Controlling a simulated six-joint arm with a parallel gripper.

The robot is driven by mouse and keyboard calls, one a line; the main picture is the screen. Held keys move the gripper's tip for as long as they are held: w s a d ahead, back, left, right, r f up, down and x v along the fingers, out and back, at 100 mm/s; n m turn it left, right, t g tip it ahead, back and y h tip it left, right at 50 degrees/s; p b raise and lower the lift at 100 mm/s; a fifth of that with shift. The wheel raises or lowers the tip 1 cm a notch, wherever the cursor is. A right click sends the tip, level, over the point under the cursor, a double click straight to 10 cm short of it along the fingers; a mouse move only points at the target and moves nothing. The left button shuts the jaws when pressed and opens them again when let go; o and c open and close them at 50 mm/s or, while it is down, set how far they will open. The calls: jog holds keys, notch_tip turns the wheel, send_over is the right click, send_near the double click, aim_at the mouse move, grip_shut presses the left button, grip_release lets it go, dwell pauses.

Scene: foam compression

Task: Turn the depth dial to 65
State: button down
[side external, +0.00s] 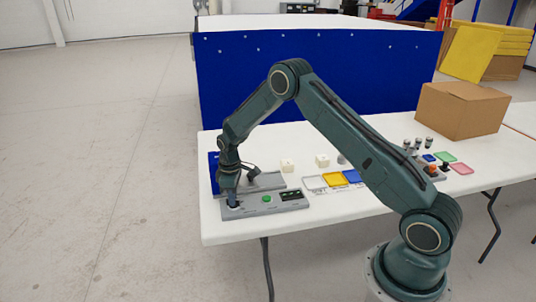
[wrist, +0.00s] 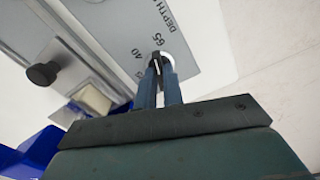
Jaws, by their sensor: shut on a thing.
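The depth dial (wrist: 158,57) is a small dark knob with a white line, on the grey control panel (wrist: 205,40) marked "DEPTH", "40" and "65". My gripper (wrist: 158,72) is shut on the dial, with its two blue-grey fingers on either side of it. The fingers hide part of the dial, and I cannot tell exactly which number its line points at. In the side view my gripper (side external: 233,200) reaches down to the left end of the panel (side external: 250,209); the dial is too small to make out there.
Beside the dial are a black knob (wrist: 42,74) and a cream block (wrist: 93,98). Two white blocks (side external: 288,165), coloured trays (side external: 334,179) and a cardboard box (side external: 462,110) stand further right.

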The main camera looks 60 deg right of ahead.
jog(key=shift+m, duration=1.1)
jog(key=c, duration=1.5)
grip_release()
jog(key=shift+r, duration=0.1)
jog(key=shift+r, duration=6.85)
